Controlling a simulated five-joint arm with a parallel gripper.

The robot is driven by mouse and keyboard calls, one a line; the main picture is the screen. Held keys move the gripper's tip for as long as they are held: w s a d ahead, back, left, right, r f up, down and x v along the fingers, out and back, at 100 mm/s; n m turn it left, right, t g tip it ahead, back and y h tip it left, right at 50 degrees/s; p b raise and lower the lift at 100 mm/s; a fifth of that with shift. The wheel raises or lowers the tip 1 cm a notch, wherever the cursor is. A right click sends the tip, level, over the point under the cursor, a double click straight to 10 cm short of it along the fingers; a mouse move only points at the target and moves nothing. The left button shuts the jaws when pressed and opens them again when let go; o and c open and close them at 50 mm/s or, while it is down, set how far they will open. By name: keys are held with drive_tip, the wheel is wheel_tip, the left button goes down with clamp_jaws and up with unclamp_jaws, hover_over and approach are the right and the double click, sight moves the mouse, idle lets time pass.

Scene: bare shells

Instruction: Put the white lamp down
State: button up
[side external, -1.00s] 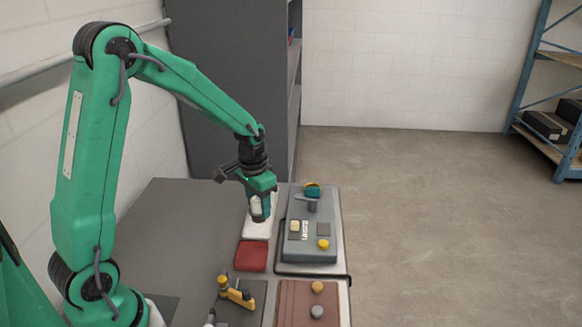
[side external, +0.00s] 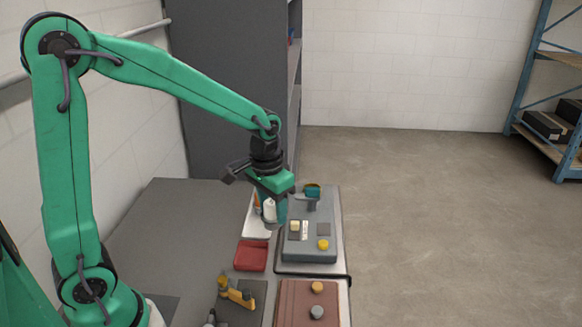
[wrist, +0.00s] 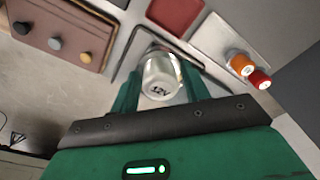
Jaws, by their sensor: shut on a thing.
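My gripper (side external: 271,212) is shut on the white lamp (side external: 269,209). In the wrist view the lamp (wrist: 161,78) is a pale cylinder marked "12V", between the two green fingers (wrist: 160,90). In the side view it hangs upright between the white pad (side external: 257,229) and the grey control box (side external: 309,250). Whether its lower end touches anything is hidden.
An orange lamp (wrist: 241,66) and a red lamp (wrist: 260,79) stand on the white pad. A red tray (side external: 251,255) is in front of the pad. A brown panel with knobs (side external: 296,300) and a dark plate with a yellow lever (side external: 238,296) are nearer. The left tabletop (side external: 165,225) is clear.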

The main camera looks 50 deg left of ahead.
idle(0.4)
drive_tip(key=w+r, duration=0.2)
drive_tip(key=w, duration=0.7)
drive_tip(key=w+r, duration=0.1)
drive_tip(key=w, duration=0.8)
drive_tip(key=shift+w+d+r, duration=0.15)
drive_tip(key=shift+w+r, duration=0.2)
drive_tip(key=shift+w, duration=0.05)
drive_tip(key=shift+f, duration=0.1)
drive_tip(key=w+a+f, duration=0.4)
drive_tip(key=a+f, duration=0.2)
drive_tip(key=a, duration=0.5)
drive_tip(key=shift+w+f, duration=0.2)
drive_tip(key=shift+f, duration=0.2)
drive_tip(key=shift+d+f, duration=0.1)
drive_tip(key=shift+f, duration=1.95)
drive_tip(key=shift+f, duration=0.25)
drive_tip(key=o, duration=1)
